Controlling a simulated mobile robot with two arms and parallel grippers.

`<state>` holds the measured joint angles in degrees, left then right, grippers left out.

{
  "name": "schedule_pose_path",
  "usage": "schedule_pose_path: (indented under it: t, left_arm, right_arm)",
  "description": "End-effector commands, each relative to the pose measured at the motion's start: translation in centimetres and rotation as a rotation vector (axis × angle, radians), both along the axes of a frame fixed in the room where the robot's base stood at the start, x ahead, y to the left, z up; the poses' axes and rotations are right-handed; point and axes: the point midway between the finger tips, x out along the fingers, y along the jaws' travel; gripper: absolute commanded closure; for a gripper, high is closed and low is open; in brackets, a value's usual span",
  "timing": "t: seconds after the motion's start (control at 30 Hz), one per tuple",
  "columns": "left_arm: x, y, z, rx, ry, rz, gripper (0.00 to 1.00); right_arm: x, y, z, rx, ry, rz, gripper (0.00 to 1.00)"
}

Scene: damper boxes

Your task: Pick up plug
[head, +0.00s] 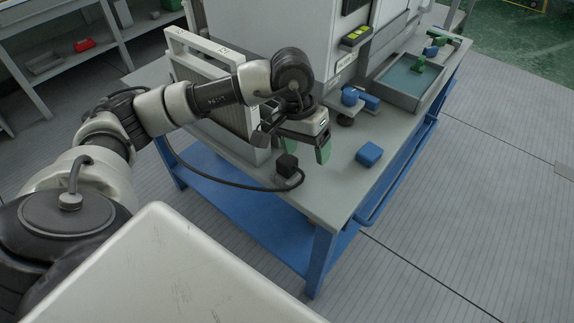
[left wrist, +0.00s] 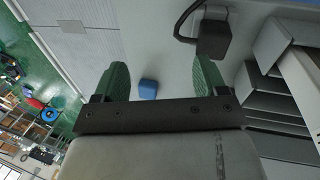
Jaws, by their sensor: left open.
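The plug (head: 287,165) is a small black block with a black cable. It sits on the grey tabletop near the front edge, below and left of my left gripper (head: 307,150) in the head view. My left gripper has green fingers that are apart, with nothing between them touching. In the left wrist view the plug (left wrist: 213,40) lies beyond the right-hand finger, outside the gap of the left gripper (left wrist: 160,68). Its cable curves off to the left there. My right gripper is not in view.
A blue block (head: 369,153) lies right of the gripper, and shows between the fingers in the left wrist view (left wrist: 148,89). A ribbed pale panel unit (head: 188,68) stands behind my arm. A tray (head: 424,96) holds a green object (head: 419,65). The front right tabletop is clear.

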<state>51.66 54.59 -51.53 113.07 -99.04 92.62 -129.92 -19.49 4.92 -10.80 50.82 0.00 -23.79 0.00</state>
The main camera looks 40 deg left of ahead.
Motion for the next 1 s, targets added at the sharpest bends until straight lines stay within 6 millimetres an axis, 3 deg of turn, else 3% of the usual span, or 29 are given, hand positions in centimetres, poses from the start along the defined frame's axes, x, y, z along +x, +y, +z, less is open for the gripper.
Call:
schedule_pose_path:
  t: [0.03,0.1,0.2,0.43,0.77,1.0]
  left_arm:
    - [0.4,1.9,0.5,0.085,-0.011,-0.024,0.28]
    - [0.5,3.8,0.9,0.171,-0.011,-0.05,0.28]
    - [0.5,5.1,0.5,0.23,-0.004,-0.071,0.28]
    - [0.5,5.3,-3.0,0.238,0.0,-0.075,0.28]
    - [0.6,5.2,-5.5,0.234,-0.002,-0.075,0.28]
    - [0.8,5.2,-9.0,0.233,-0.001,-0.075,0.28]
  right_arm:
    - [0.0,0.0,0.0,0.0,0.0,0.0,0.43]
    - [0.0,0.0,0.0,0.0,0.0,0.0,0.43]
    - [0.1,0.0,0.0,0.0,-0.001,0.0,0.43]
    - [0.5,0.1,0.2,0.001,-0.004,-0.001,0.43]
    - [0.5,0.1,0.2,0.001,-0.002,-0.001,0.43]
    - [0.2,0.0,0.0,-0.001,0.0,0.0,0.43]
